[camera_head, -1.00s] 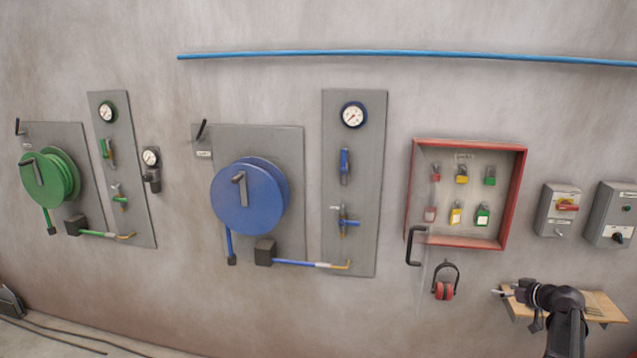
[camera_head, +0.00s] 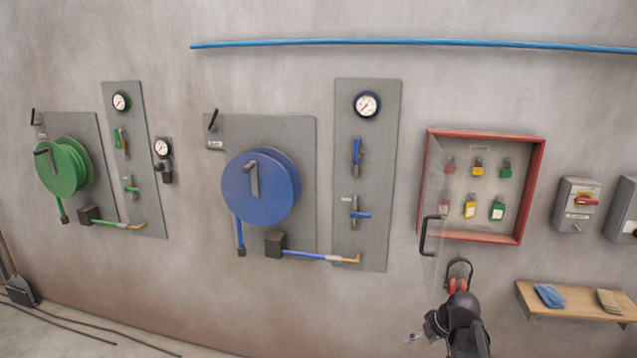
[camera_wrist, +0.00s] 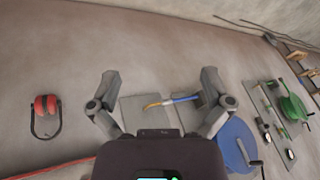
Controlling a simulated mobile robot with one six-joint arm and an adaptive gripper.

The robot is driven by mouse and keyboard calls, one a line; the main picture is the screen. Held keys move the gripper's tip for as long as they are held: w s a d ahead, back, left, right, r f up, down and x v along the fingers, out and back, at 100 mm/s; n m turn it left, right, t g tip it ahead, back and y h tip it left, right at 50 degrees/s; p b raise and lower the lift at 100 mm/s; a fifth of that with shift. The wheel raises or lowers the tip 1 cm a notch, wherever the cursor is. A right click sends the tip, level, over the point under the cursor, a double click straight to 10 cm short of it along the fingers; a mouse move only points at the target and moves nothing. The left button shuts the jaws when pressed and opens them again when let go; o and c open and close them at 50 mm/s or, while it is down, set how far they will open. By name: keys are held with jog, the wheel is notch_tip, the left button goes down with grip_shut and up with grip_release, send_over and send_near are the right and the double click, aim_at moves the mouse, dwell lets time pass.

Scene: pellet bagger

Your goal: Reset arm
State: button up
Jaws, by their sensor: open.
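My gripper (camera_wrist: 160,76) is open and empty in the wrist view, its two fingers spread apart with bare wall and the blue hose end between them. In the head view my gripper (camera_head: 414,338) is small at the lower right, left of my arm's dark wrist and below the red lockout box (camera_head: 532,190). My arm overlaps the lower part of the red earmuffs (camera_head: 459,268), which also hang at the left of the wrist view (camera_wrist: 46,104). No object is between the fingers.
The box's clear door with a black handle (camera_head: 430,236) stands out from the wall just above my arm. A wooden shelf (camera_head: 590,314) with folded cloths is to the right. The blue hose reel (camera_head: 262,190) and green hose reel (camera_head: 62,170) are left. The wall below the reels is clear.

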jog(key=s+a+f+m+g+h+b, duration=0.2)
jog(key=s+a+f+g+h, duration=0.1)
jog(key=s+a, duration=0.7)
jog(key=shift+s+a+f+h, duration=0.2)
jog(key=shift+s+f+h, duration=0.4)
jog(key=shift+s+f, duration=0.35)
dwell(1.3)
